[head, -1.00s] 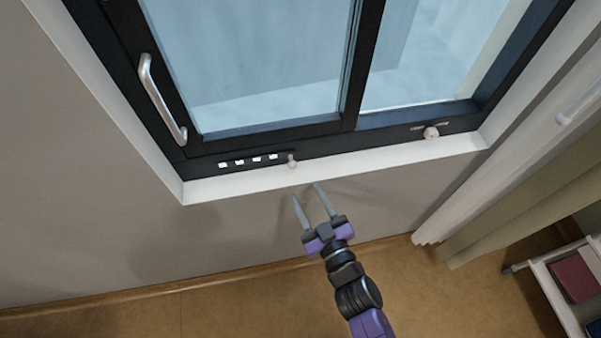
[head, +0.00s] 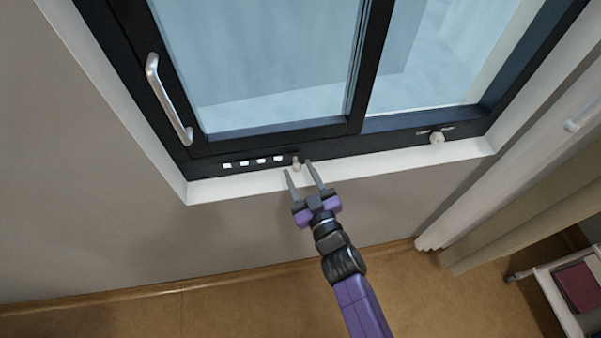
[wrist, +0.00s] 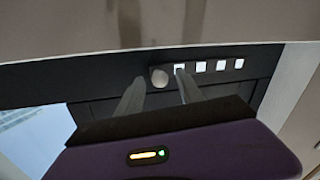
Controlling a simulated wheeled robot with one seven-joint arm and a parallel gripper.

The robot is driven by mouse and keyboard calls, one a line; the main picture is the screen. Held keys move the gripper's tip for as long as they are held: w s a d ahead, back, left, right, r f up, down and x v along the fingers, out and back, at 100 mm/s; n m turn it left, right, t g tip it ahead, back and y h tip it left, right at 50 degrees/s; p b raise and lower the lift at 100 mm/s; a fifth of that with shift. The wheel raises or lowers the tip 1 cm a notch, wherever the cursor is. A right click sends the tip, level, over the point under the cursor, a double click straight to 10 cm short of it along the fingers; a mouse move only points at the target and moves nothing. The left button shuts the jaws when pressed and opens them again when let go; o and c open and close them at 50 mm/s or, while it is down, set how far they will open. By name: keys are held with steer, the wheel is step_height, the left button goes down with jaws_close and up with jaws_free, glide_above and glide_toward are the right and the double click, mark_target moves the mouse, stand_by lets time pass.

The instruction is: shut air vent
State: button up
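The air vent (head: 252,162) is a row of several white slots in the dark lower window frame. A pale round knob (head: 296,163) sits at the right end of the row. In the wrist view the knob (wrist: 159,77) and the lit slots (wrist: 210,66) show in reversed order, slots to the right. My gripper (head: 298,168) is open, its two grey fingers reaching up to the frame. In both views the knob appears between the fingertips. I cannot tell whether either finger touches it.
A second pale knob (head: 437,138) is on the frame farther right. A silver window handle (head: 168,100) stands out at the left. A white sill (head: 240,186) runs below the frame. Curtains (head: 510,205) and a trolley (head: 560,295) are at the right.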

jaws_close()
stand_by(1.2)
